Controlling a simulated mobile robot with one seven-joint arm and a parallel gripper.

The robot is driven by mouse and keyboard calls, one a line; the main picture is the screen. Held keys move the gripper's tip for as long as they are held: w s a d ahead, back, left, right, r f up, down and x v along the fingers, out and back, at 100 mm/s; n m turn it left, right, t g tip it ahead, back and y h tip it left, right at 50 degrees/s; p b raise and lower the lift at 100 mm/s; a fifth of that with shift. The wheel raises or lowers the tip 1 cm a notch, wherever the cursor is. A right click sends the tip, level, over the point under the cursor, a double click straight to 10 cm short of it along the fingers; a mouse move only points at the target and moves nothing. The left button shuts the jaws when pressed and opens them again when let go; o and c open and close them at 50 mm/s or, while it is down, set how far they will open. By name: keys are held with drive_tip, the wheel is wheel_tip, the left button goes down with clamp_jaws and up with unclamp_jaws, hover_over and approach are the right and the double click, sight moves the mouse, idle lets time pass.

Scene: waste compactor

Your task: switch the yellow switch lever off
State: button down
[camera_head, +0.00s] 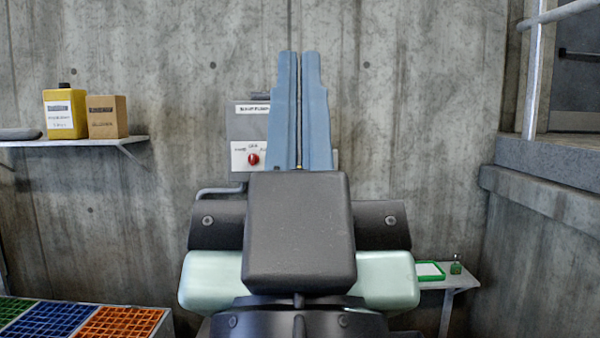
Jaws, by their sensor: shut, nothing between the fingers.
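My gripper (300,56) fills the middle of the view, its two long blue-grey fingers pointing up and shut with only a thin dark line between them. Behind it on the concrete wall is a grey control box (247,126) with a white name label (252,109). A red knob (253,159) sits on a white plate low on the box. I cannot make out a yellow switch lever. The fingers and the dark gripper body cover the right and middle of the box. How far the fingertips are from the wall is hard to tell.
At left, a wall shelf (75,143) holds a yellow container (65,114) and a brown box (107,117). Coloured grates (110,322) lie lower left. A small shelf (455,282) with a green-framed item is lower right. A ledge (545,195) and railing (535,85) stand far right.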

wheel_tip(320, 180, up, 18)
drive_tip(key=p, duration=1.6)
drive_tip(key=shift+f, duration=0.15)
